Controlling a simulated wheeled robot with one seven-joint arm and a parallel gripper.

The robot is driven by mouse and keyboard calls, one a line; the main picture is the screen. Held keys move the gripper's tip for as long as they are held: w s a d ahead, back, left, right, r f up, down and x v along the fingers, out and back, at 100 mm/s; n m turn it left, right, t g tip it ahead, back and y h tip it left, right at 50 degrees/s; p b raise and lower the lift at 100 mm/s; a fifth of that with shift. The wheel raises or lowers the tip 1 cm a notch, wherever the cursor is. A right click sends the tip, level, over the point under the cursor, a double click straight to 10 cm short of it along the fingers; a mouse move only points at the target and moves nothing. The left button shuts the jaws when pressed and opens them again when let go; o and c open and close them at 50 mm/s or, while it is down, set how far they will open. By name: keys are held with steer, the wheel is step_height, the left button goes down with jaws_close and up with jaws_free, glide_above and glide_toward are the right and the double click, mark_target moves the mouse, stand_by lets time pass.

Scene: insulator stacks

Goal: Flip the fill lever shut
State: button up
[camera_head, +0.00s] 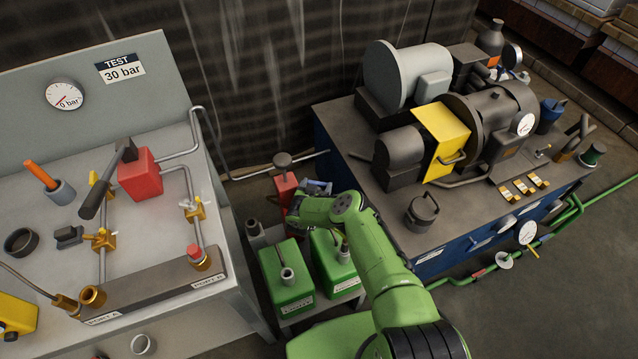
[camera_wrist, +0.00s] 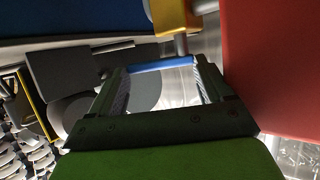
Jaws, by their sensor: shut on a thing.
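The lever is a blue bar (camera_wrist: 162,64) that spans the gap between my two fingertips in the wrist view. A yellow valve body (camera_wrist: 176,18) with a grey stem stands just beyond its right end. My gripper (camera_wrist: 160,76) is shut on this blue lever. In the head view my gripper (camera_head: 317,188) is low in the gap between the grey test bench and the blue-sided machine bench, just right of a red block (camera_head: 284,190). My arm and gripper hide most of the valve there, so I cannot tell the lever's angle.
The red block's face (camera_wrist: 275,65) fills the right of the wrist view, close to my gripper. Two green cans (camera_head: 287,280) stand below my wrist. The grey test bench (camera_head: 235,285) is on the left, the machine bench (camera_head: 440,245) on the right. A pipe (camera_head: 248,174) runs behind.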

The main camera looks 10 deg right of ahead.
steer(key=shift+d+m, duration=0.3)
steer(key=shift+d, duration=0.05)
